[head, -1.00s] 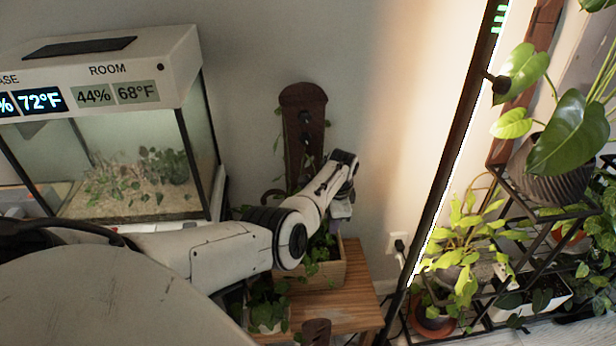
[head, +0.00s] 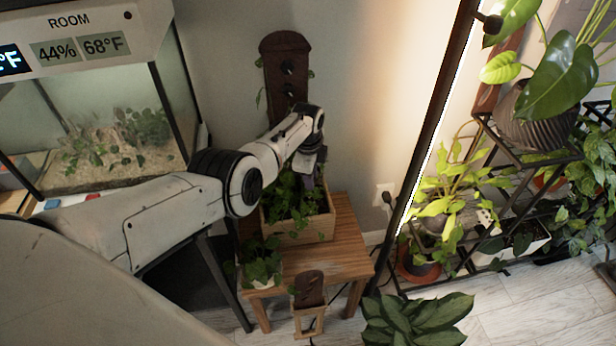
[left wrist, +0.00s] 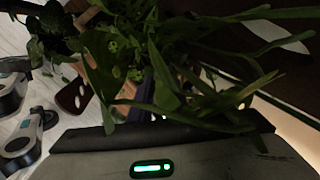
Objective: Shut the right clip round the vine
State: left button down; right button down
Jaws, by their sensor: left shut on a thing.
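My left gripper (head: 314,175) points down over the wooden planter box (head: 312,232). Its fingers are shut among the leaves of the vine (head: 288,200), and the pinched part is hidden. In the left wrist view, long green leaves and stems of the vine (left wrist: 155,75) cover the fingertips. A dark wooden board (head: 286,45) with a rounded top stands behind the box. Small black clips (head: 288,68) sit on its upper face. I cannot tell whether they are open. The lower board and any clip there are hidden by my arm and the leaves. My right gripper is not in view.
The box stands on a small wooden table (head: 345,255) with a small potted plant (head: 260,265). A glass terrarium (head: 110,140) stands left. A black lit post (head: 430,130) and plant shelf (head: 520,160) stand right. A broad-leaved plant (head: 415,320) is in front.

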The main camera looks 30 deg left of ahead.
pick_arm(q)
jog(key=shift+w+d+r, duration=0.2)
jog(key=shift+w+d, duration=0.15)
jog(key=c, duration=1.6)
grip_release()
jog(key=shift+c, duration=0.2)
jog(key=shift+s+a+f, duration=0.1)
jog(key=shift+s+a, duration=0.1)
notch_tip(320, 180, up, 10)
jog(key=s+p, duration=0.2)
jog(key=p, duration=0.3)
jog(key=shift+d, duration=0.3)
jog(key=shift+c, duration=0.2)
